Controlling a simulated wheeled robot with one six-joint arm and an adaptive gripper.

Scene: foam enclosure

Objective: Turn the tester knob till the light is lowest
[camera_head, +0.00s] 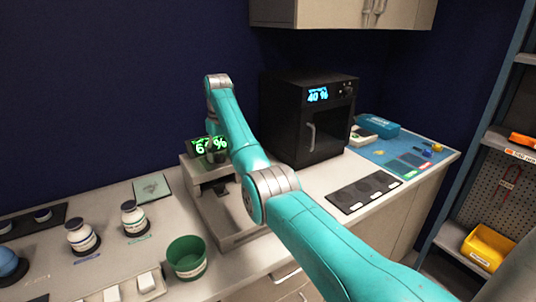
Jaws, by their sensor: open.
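A grey bench device (190,163), which looks like the tester, stands on the counter left of centre. Its green lit display (200,146) shows a 6 and a percent sign, with part of the reading covered. My arm comes in from the lower right and bends down at the wrist over this device. My gripper (216,152) is a small dark shape in front of the display, mostly hidden by my arm; it is open. The knob of this device is hidden, so I cannot tell whether my gripper touches it.
A black oven-like box (277,125) with a blue 40 % display stands behind on the right. A green cup (187,257) and white bottles (82,236) stand at the front left. A black mat (362,191) and a blue mat (405,150) lie at the right.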

